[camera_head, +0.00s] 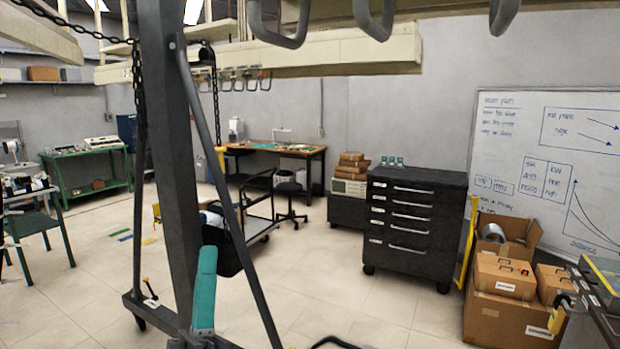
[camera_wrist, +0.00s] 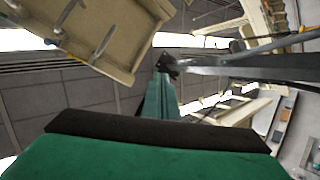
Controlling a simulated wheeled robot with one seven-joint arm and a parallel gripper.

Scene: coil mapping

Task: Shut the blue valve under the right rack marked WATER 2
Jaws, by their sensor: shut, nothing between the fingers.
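I see no blue valve and no WATER 2 marking in either view. A pale beige overhead rack (camera_head: 330,52) with large grey hooks spans the top of the head view. A beige rack with hooks (camera_wrist: 110,45) also shows at upper left in the wrist view. My teal gripper (camera_head: 207,252) points up at the lower middle of the head view, in front of a grey hoist frame (camera_head: 165,120). In the wrist view my gripper (camera_wrist: 160,85) is a narrow teal column pointing towards the ceiling. It is shut and empty, well below the rack.
The grey hoist frame with chains stands close at left centre. A black drawer cabinet (camera_head: 412,225) is at the right, with cardboard boxes (camera_head: 500,315) in front of a whiteboard (camera_head: 550,150). A cart (camera_head: 262,215) stands behind the hoist. The middle floor (camera_head: 345,290) is clear.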

